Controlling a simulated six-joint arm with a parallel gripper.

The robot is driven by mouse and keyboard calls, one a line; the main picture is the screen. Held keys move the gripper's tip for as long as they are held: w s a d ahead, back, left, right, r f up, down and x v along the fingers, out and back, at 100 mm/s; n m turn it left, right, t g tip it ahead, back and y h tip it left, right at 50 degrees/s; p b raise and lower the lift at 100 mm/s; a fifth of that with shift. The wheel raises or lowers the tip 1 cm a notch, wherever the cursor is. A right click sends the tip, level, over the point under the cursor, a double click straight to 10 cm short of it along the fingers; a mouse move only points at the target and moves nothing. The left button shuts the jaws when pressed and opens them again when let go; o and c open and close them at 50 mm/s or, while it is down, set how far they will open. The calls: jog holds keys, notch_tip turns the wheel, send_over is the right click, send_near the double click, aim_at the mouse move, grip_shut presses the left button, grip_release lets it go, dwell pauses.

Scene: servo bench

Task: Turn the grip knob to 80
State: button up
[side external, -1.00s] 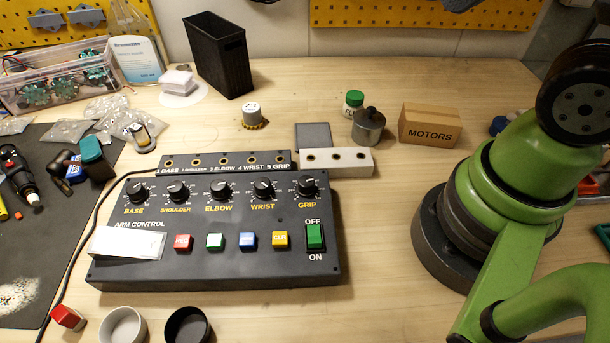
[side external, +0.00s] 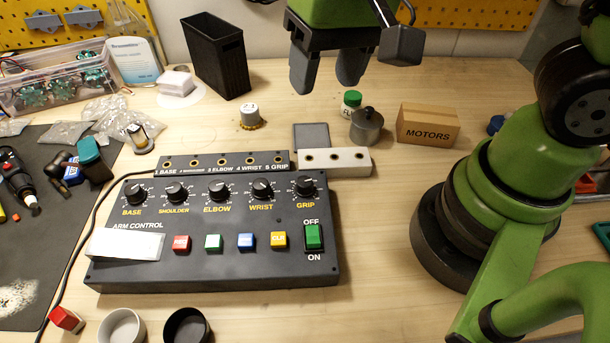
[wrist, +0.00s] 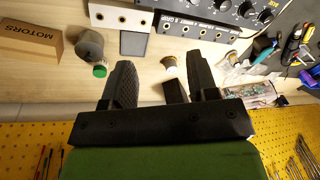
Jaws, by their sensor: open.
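The grip knob (side external: 305,186) is a black dial at the right end of the knob row on the dark control panel (side external: 210,272), above the GRIP label. The scale figures around it are too small to read. My gripper (side external: 325,85) hangs above the back of the bench, behind and well apart from the panel. Its two dark fingers are apart with nothing between them. In the wrist view my gripper (wrist: 162,80) is also open and empty, and part of the panel (wrist: 225,8) shows at the top right; the grip knob cannot be made out for certain there.
A socket strip (side external: 225,161) and a white block with holes (side external: 336,160) lie behind the panel. A grey canister (side external: 367,128), a green-capped bottle (side external: 352,100), a MOTORS box (side external: 428,125) and a black bin (side external: 218,60) stand farther back. The wood right of the panel is clear.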

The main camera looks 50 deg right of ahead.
jog(key=g+h, duration=0.1)
jog(key=g, duration=0.1)
send_near(305, 182)
notch_tip(305, 182, down, 9)
jog(key=shift+s+f, duration=0.1)
jog(key=shift+f, duration=0.15)
jog(key=c, duration=0.9)
